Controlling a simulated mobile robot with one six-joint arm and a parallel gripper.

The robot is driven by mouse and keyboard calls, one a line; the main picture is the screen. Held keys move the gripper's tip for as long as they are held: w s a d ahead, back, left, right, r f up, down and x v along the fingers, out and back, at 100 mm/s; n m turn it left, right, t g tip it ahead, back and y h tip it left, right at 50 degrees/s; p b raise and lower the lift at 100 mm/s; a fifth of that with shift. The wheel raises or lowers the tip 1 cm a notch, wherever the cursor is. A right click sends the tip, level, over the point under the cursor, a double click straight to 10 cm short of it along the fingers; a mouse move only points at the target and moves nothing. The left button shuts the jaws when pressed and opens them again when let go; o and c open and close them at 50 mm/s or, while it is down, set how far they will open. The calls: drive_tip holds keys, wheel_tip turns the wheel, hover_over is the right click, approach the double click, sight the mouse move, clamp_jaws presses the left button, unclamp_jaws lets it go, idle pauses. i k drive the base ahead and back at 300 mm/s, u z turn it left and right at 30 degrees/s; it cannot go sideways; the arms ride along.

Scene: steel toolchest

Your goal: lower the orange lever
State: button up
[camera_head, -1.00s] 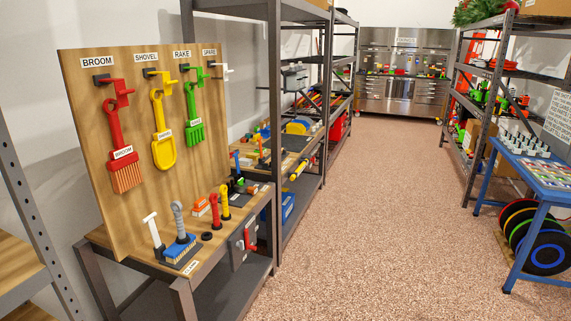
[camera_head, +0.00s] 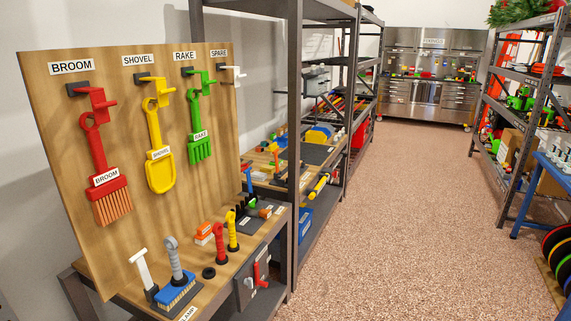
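The steel toolchest (camera_head: 405,92) stands against the far wall at the end of the aisle, with drawers and small coloured items along its ledge. They are too small to tell one from another, and I cannot make out an orange lever among them. My gripper is not in view.
A wooden tool board (camera_head: 55,150) on a workbench stands close on the left, with a red lever (camera_head: 256,274) on the bench front. Metal shelving (camera_head: 293,120) lines the left; a shelf rack (camera_head: 523,150) and a blue table (camera_head: 540,190) stand right. The speckled floor (camera_head: 400,220) between is clear.

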sight(275, 152)
drive_tip(key=u, duration=0.1)
drive_tip(key=i, duration=1.15)
drive_tip(key=z, duration=4.7)
drive_tip(key=i, duration=0.1)
drive_tip(key=u, duration=3.4)
drive_tip(key=i, duration=1.55)
